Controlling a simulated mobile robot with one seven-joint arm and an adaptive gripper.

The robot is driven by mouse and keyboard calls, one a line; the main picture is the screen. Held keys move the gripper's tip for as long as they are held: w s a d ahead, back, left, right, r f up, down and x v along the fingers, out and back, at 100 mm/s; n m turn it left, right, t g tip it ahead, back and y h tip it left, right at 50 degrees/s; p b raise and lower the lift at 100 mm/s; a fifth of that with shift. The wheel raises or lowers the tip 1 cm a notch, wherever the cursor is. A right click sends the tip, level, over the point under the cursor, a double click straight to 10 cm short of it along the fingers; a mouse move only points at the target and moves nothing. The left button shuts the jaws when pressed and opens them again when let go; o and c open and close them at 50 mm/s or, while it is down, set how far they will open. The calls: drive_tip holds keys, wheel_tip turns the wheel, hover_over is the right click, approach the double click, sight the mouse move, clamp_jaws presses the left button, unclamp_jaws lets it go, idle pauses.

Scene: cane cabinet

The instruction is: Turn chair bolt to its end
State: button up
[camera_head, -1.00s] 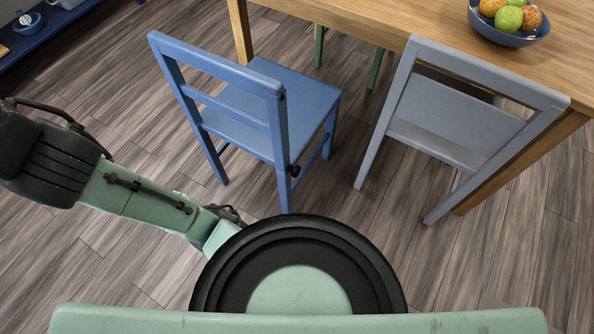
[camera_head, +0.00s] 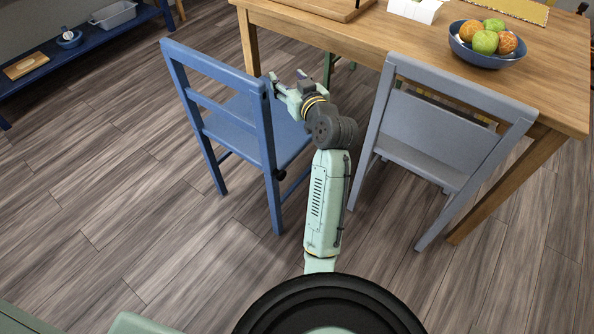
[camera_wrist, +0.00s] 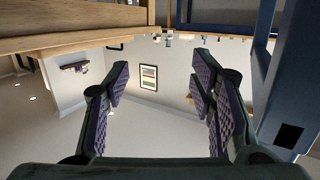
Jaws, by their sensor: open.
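The blue chair (camera_head: 208,100) stands left of centre in the head view, its backrest toward me. A small dark bolt-like knob (camera_head: 281,175) sits low on its right rear post, and a dark spot (camera_head: 271,82) shows near the post's top. My gripper (camera_head: 287,80) is beside the upper part of that post. In the wrist view my gripper (camera_wrist: 160,82) is open, with nothing between its ridged pads. The blue chair post (camera_wrist: 288,75) rises close to its right finger, with a dark square patch (camera_wrist: 289,135) on it. Whether the gripper touches the chair is unclear.
A wooden table (camera_head: 400,40) is behind the chairs, with a fruit bowl (camera_head: 487,45) on it. A grey chair (camera_head: 440,130) stands right of my arm. A blue shelf (camera_head: 75,55) is at the far left. The floor at front left is clear.

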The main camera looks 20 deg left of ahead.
wheel_tip(320, 180, down, 11)
drive_tip(key=d+g, duration=0.2)
drive_tip(key=g, duration=0.1)
drive_tip(key=n+g+y, duration=0.1)
drive_tip(key=g+y, duration=0.2)
drive_tip(key=y, duration=0.3)
approach(284, 176)
drive_tip(key=p+x, duration=0.2)
drive_tip(key=x, duration=0.8)
drive_tip(key=shift+a+r, duration=0.1)
drive_tip(key=c, duration=1.2)
drive_tip(key=shift+m, duration=0.4)
